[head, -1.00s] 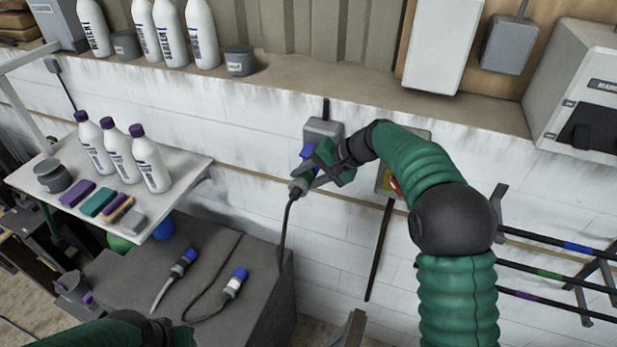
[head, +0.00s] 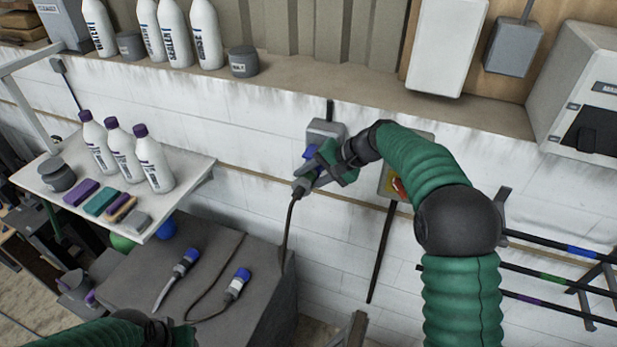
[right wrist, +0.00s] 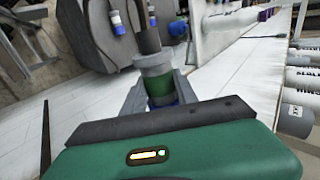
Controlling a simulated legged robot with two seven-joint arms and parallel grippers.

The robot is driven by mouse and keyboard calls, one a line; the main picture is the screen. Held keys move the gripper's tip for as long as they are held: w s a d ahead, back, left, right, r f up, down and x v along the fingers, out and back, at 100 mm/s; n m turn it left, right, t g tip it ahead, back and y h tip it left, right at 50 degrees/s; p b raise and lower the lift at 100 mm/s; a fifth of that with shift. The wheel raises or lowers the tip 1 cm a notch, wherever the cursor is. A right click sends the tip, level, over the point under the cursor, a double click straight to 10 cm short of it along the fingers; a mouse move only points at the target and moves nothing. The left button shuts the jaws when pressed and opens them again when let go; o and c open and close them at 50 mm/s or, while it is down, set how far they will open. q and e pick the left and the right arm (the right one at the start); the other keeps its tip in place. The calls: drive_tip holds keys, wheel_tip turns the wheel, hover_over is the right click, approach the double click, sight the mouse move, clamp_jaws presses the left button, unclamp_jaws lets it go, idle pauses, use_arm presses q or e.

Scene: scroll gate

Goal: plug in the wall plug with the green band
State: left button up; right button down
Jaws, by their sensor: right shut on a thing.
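My right gripper (head: 318,172) is shut on a plug (head: 301,186) in front of the wall. In the right wrist view the plug (right wrist: 153,64) shows a grey body, a green band (right wrist: 159,84) and a blue end between the fingers. Its dark cord hangs down to the box below. A grey socket box (head: 325,131) with a blue part is on the wall right behind the gripper. Whether the plug's tip touches the socket is hidden. My left gripper (head: 165,333) shows only partly at the bottom edge; its jaws are not clear.
Two other blue-and-grey plugs (head: 186,262) (head: 238,282) lie on a dark box. A shelf (head: 190,205) with bottles stands left. A yellow-and-red switch (head: 397,188) is behind my right arm. Rods with coloured bands (head: 552,274) are at right.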

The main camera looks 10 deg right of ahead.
drive_tip(key=shift+s, duration=0.1)
idle(0.7)
drive_tip(key=shift+w, duration=0.2)
idle(0.3)
drive_tip(key=c, duration=0.8)
unclamp_jaws()
drive_tip(key=shift+o, duration=0.5)
drive_tip(key=o, duration=0.5)
drive_tip(key=shift+c, duration=0.2)
drive_tip(key=shift+d, duration=0.15)
